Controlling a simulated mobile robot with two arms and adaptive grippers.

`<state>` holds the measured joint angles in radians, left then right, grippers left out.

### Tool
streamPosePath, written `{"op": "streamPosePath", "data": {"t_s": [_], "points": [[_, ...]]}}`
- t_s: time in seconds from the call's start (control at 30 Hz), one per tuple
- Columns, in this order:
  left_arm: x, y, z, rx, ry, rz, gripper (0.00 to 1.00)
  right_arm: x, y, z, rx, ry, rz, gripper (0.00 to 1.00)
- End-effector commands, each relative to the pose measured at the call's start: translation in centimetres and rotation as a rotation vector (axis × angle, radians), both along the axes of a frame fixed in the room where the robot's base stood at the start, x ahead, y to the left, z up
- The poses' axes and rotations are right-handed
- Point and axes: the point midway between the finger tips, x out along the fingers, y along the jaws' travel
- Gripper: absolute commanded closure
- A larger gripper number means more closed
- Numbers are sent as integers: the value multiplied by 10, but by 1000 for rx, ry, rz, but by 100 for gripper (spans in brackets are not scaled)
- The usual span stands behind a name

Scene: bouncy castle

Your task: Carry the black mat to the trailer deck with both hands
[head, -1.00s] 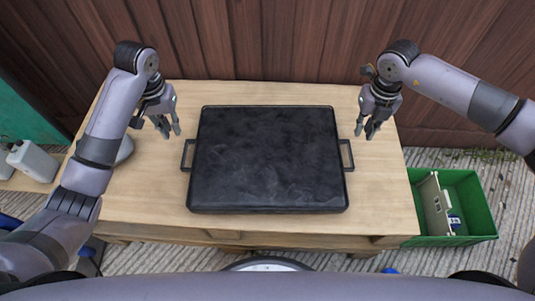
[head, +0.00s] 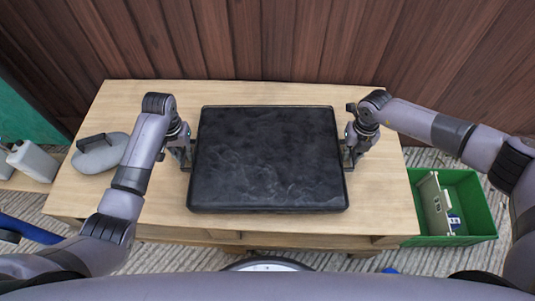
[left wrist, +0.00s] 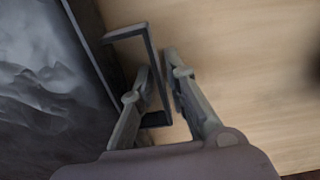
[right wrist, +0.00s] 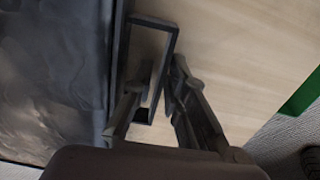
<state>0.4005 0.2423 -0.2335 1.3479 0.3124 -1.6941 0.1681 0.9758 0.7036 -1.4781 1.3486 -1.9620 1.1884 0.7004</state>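The black mat shows as a wide, flat black slab (head: 265,160) with a raised rim, lying on the wooden table. It has a dark handle on each short side. My left gripper (head: 182,152) is at the left handle; in the left wrist view its fingers (left wrist: 158,72) stand either side of the handle's outer bar (left wrist: 149,50), close to it but not clearly pressed on it. My right gripper (head: 349,150) is at the right handle; in the right wrist view its fingers (right wrist: 164,66) straddle that handle's bar (right wrist: 173,45) with a small gap. The trailer deck is not identifiable.
The wooden table (head: 385,205) is bare around the slab, except for a grey rounded object with a dark handle (head: 98,155) at left. A green crate (head: 478,205) stands at right on the ground. A brown plank wall (head: 270,40) is close behind.

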Motion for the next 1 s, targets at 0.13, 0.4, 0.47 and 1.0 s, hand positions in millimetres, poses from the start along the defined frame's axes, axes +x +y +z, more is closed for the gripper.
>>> {"op": "streamPosePath", "data": {"t_s": [0.13,0.4,0.47,1.0], "points": [[0,0,-1,0,-1,0,86,0,0,-1,0,0,1,86],[0,0,0,0,0,0,96,0,0,-1,-1,1,0,96],[0,0,0,0,0,0,100,0,0,-1,-1,1,0,100],[0,0,0,0,-1,0,100,0,0,0,0,0,0,100]]}}
